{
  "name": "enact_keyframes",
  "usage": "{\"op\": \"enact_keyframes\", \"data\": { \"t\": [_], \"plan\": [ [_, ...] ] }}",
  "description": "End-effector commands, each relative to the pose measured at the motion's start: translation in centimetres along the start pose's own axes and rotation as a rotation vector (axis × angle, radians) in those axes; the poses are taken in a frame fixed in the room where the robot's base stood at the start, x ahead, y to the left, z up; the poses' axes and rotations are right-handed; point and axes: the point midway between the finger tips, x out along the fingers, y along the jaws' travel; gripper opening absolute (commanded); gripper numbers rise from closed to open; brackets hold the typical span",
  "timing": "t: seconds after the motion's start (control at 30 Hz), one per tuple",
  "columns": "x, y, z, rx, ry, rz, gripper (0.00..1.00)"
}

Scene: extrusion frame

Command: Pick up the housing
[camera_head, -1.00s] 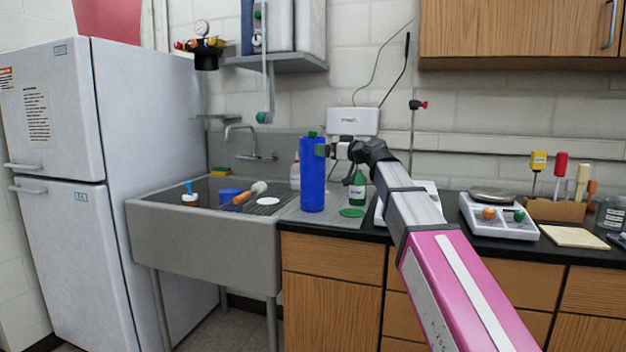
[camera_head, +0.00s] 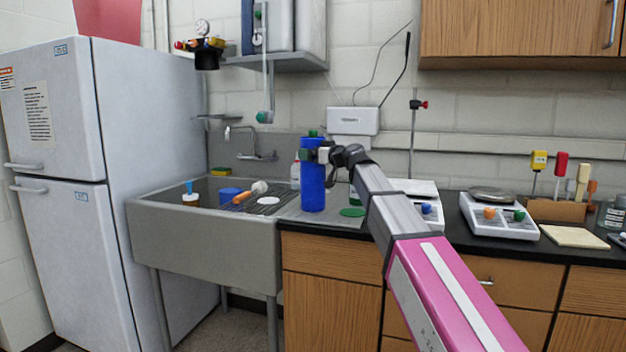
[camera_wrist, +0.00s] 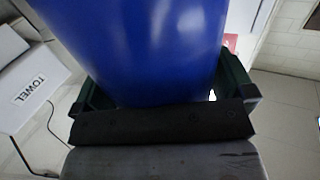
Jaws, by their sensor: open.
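The housing is a tall blue cylinder (camera_head: 312,188) with a green top, standing upright at the sink end of the counter. My gripper (camera_head: 313,154) is at the upper part of the cylinder. In the wrist view the blue cylinder (camera_wrist: 135,45) fills the space between my two dark green fingers (camera_wrist: 165,92), one on each side. The gripper is open around it. Whether either finger touches the housing cannot be told. The cylinder's top and base are outside the wrist view.
The grey sink (camera_head: 205,235) lies to the left, with a white bottle (camera_head: 295,172) behind the housing. A green disc (camera_head: 352,212) lies to its right. My arm partly hides a green bottle and a scale (camera_head: 428,214). Another scale (camera_head: 500,215) stands farther right.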

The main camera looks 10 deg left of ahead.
Motion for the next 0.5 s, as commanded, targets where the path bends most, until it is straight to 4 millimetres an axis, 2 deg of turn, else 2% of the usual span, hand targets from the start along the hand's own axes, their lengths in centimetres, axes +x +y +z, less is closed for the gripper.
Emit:
{"op": "enact_keyframes", "data": {
  "t": [0.13,0.33,0.5],
  "plan": [
    [-0.08,-0.02,0.02,0.0,0.0,0.0,1.0],
    [-0.09,-0.01,0.02,0.0,0.0,0.0,0.35],
    [-0.09,0.0,-0.04,0.001,0.001,0.001,0.33]
  ]
}}
